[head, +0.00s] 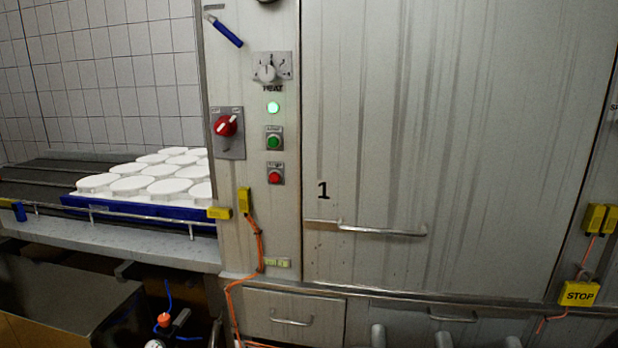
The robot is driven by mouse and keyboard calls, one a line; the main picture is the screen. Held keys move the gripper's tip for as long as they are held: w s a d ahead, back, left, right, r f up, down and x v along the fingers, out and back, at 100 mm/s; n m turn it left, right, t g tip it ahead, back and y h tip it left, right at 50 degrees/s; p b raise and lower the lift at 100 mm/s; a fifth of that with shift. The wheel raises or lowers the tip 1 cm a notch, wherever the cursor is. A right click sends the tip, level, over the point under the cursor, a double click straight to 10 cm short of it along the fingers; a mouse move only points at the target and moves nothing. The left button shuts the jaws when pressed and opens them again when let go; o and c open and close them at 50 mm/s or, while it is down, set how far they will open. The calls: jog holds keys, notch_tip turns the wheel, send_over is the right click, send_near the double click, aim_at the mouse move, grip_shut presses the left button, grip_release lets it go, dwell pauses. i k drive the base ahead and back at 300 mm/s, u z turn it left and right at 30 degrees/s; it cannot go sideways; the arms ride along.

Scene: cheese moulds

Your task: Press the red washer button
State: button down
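The red button (275,177) is a small round button on a square plate on the washer's narrow metal panel. It is below a green button (274,142) and a lit green lamp (273,107). The washer's big metal door (450,120), marked 1, is to the right of the panel. My gripper is not in view, and nothing covers the red button.
A selector dial (265,73) sits above the lamp. White moulds (133,186) stand on a blue tray (140,207) on the conveyor at left. An orange cable (258,243) hangs below the panel. The door handle (365,229) sticks out. A yellow STOP box (579,293) is at lower right.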

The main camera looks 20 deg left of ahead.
aim_at(274, 176)
jog(key=z, duration=0.05)
jog(key=i, duration=0.9)
jog(key=u, duration=2.55)
